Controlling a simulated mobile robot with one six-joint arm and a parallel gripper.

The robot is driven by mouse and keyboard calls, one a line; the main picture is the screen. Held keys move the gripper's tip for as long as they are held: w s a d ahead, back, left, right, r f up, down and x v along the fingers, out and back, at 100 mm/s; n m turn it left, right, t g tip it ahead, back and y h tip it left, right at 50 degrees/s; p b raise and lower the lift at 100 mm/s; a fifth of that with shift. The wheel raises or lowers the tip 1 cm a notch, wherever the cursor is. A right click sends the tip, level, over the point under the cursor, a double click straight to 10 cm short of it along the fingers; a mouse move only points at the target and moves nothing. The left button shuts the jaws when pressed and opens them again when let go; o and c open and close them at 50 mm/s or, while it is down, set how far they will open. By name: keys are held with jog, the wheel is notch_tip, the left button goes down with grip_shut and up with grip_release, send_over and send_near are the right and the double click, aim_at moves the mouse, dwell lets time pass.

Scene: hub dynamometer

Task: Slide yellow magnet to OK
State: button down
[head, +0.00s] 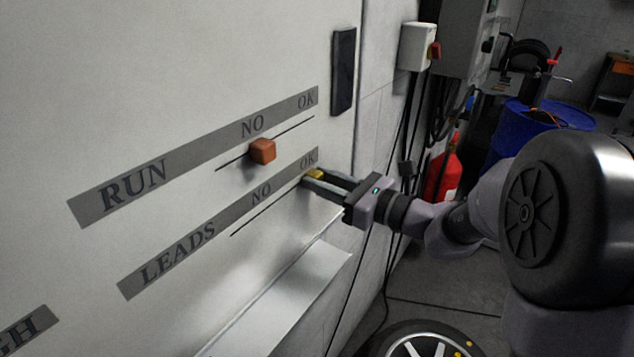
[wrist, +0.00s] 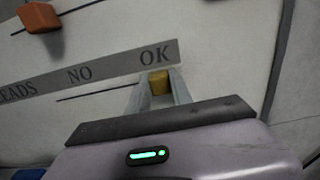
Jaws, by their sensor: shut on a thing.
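The yellow magnet (head: 314,174) is on the white board in the LEADS row, just below the OK label. It also shows in the wrist view (wrist: 159,83), under the letters OK at the right end of the slot line. My gripper (head: 317,181) is shut on the yellow magnet, with one finger on each side of it. The fingers hide part of the magnet in the head view. The LEADS label strip (head: 180,250) runs along the row, with NO left of OK.
An orange magnet (head: 262,151) sits in the RUN row near NO, above and left of my gripper. A dark handle (head: 343,72) is at the board's right edge. A ledge (head: 290,295) juts out below. A wheel (head: 420,342) and a blue drum (head: 535,122) stand right.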

jog(key=c, duration=1.5)
grip_release()
jog(key=o, duration=0.4)
jog(key=shift+w+d, duration=0.2)
jog(key=shift+s+a, duration=0.1)
jog(key=p+v, duration=0.1)
jog(key=v, duration=1.6)
jog(key=shift+s+p, duration=0.2)
jog(key=shift+p, duration=0.2)
